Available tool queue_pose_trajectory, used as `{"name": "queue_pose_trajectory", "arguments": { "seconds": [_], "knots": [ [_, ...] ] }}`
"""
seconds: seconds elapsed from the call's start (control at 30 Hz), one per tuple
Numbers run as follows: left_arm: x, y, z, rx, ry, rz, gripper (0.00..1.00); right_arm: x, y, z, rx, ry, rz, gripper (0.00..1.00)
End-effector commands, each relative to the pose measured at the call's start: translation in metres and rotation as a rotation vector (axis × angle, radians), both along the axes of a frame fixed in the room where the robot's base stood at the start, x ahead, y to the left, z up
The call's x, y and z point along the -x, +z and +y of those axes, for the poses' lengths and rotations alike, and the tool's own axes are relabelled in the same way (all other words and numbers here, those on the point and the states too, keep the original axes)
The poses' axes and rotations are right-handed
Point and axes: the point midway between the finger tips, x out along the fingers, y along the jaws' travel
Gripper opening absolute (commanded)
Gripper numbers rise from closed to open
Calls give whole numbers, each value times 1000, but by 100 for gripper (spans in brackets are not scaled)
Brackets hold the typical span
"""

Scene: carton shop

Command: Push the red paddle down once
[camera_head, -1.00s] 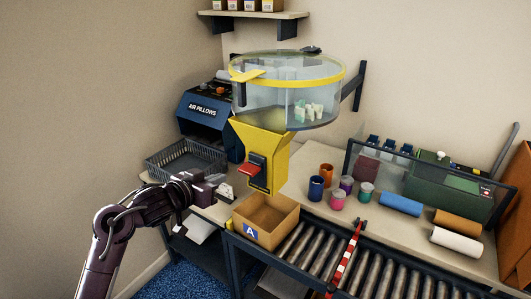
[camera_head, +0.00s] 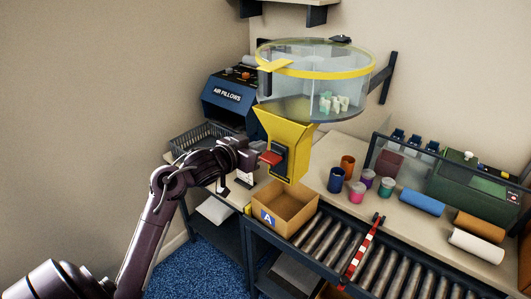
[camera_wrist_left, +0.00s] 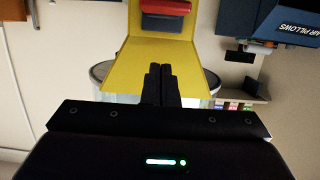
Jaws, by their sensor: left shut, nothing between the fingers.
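The red paddle (camera_head: 271,158) sticks out from the front of the yellow chute (camera_head: 289,128) under the clear round hopper (camera_head: 315,88). My left gripper (camera_head: 257,161) is shut and empty, just left of the paddle at about its height. I cannot tell whether it touches the paddle. In the left wrist view the shut fingertips (camera_wrist_left: 160,70) show against the yellow chute (camera_wrist_left: 158,50), and the red paddle (camera_wrist_left: 168,8) is at the top edge, apart from the tips in the picture. My right gripper is not in view.
An open carton (camera_head: 284,208) marked A stands below the chute by the roller conveyor (camera_head: 345,245). A grey basket (camera_head: 196,140) and the AIR PILLOWS machine (camera_head: 230,100) are behind my left arm. Several small jars (camera_head: 336,180) stand right of the chute.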

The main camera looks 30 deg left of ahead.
Motion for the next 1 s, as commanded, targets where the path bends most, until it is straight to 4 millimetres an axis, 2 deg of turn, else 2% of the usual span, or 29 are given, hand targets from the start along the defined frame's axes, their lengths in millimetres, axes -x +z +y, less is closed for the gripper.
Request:
{"name": "queue_pose_trajectory", "arguments": {
  "seconds": [0.03,0.17,0.23,0.4,0.87,1.0],
  "knots": [
    [-11,0,-1,3,0,0,0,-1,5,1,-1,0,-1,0],
    [-36,-6,-3,2,0,0,0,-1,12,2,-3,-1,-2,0],
    [-33,-22,-4,3,0,5,0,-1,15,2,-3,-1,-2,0],
    [-33,-41,-3,0,0,2,0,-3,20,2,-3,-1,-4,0],
    [-32,-49,-3,-2,0,0,0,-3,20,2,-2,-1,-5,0],
    [-32,-64,-3,-1,0,3,0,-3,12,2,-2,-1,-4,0]
  ]
}}
